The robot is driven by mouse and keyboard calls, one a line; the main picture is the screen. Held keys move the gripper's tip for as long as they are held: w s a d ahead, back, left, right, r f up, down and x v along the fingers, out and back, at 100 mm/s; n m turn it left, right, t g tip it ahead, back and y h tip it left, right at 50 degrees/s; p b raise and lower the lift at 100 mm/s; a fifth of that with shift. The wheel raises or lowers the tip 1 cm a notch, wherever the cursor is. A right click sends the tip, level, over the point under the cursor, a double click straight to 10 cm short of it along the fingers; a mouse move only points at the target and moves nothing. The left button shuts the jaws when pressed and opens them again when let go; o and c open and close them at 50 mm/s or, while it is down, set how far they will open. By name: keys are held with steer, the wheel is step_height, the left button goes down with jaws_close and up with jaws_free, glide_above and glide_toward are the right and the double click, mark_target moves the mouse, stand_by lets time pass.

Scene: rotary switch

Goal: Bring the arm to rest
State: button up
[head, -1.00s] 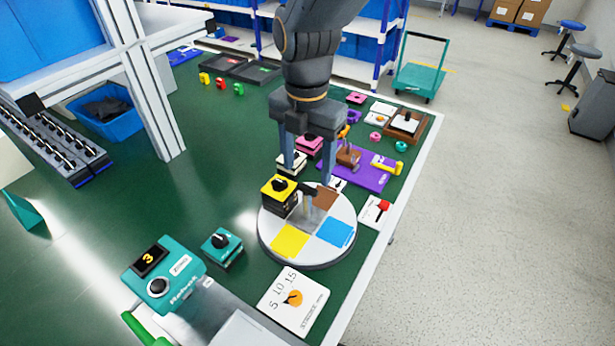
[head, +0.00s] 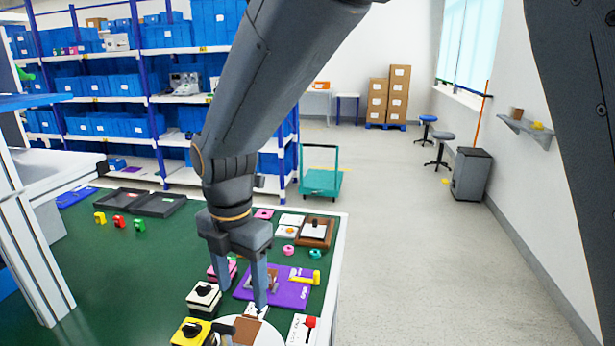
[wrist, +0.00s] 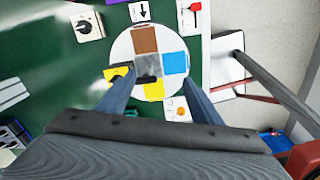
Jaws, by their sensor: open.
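My gripper (head: 242,298) points down over the green table. Its two fingers are apart with nothing between them. In the wrist view the open fingers (wrist: 155,92) reach toward a round white disc (wrist: 121,48) with brown, blue, yellow and grey patches. Only the disc's far part shows at the bottom of the head view. A yellow block with a black knob (head: 192,331) stands at the disc's left, partly covered by a finger in the wrist view. I cannot tell the height of the fingertips above the disc.
A white block with a black knob (head: 203,297), a purple board (head: 290,291) and a red-handled switch (head: 303,330) are close to the gripper. A white frame post (head: 35,255) stands at left. Blue-bin shelves (head: 120,75) are behind. Open floor (head: 420,230) lies right of the table.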

steer(key=w+d+f+m, duration=0.1)
steer(key=d+f+m, duration=0.1)
steer(key=d+m, duration=0.7)
steer(key=w+d+f+m, duration=0.1)
steer(key=w+d+m, duration=0.1)
steer(key=d+m, duration=0.7)
steer(key=s+d+f+m, duration=0.1)
steer(key=s+d+m, duration=0.1)
steer(key=d+m, duration=0.4)
steer(key=s+d+f+m, duration=0.1)
steer(key=s+d+m, duration=0.2)
steer(key=d+m, duration=0.3)
steer(key=d, duration=0.4)
steer(key=shift+s+d+f+m+t, duration=0.2)
steer(key=shift+s+f+m+t, duration=0.1)
steer(key=shift+s+m, duration=0.1)
